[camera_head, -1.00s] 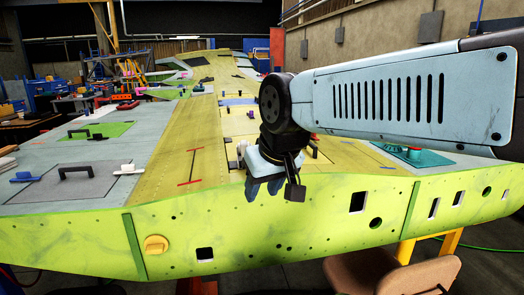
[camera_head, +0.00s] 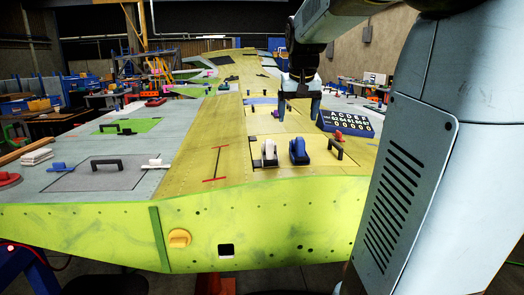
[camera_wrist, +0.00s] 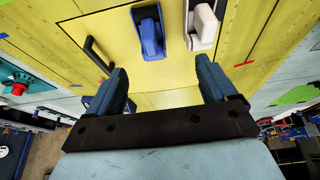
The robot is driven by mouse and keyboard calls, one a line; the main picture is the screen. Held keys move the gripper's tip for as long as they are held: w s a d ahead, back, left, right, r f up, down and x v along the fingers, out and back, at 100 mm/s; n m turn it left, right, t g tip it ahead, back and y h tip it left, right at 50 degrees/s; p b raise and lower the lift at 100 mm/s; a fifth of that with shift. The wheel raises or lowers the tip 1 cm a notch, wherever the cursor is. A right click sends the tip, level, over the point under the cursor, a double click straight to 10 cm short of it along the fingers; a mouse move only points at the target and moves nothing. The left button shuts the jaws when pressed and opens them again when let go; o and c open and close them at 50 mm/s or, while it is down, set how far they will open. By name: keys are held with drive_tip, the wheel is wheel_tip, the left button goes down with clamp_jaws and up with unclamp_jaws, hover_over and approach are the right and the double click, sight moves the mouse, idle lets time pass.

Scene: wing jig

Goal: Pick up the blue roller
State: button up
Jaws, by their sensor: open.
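The blue roller (camera_head: 299,150) sits upright on the yellow wing skin, near its front edge. It also shows at the top of the wrist view (camera_wrist: 149,34), beyond the fingertips and a little left of the middle of the gap. My gripper (camera_head: 299,108) is open and empty, with its blue fingers pointing down. In the head view it appears above and behind the roller; the exact height is hard to judge. In the wrist view my gripper (camera_wrist: 161,72) has both fingers apart with only yellow surface between them.
A white roller (camera_head: 269,153) stands close beside the blue one, on its left. A black handle (camera_head: 335,148) is on its right. A dark blue lettered box (camera_head: 346,123) lies farther right. Left, a grey panel carries a black handle (camera_head: 106,163) and small clamps.

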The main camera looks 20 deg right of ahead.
sight(298, 137)
drive_tip(key=x, duration=0.3)
drive_tip(key=d+x, duration=0.1)
drive_tip(key=x, duration=0.2)
drive_tip(key=w+x, duration=0.1)
drive_tip(key=x, duration=0.2)
drive_tip(key=shift+d+r, duration=0.25)
drive_tip(key=shift+d, duration=0.15)
drive_tip(key=shift+s+x, duration=0.15)
drive_tip(key=shift+x, duration=1.15)
drive_tip(key=shift+s+x, duration=0.2)
drive_tip(key=shift+x, duration=1.15)
drive_tip(key=shift+d+f, duration=0.1)
drive_tip(key=shift+c, duration=0.5)
drive_tip(key=c, duration=1.1)
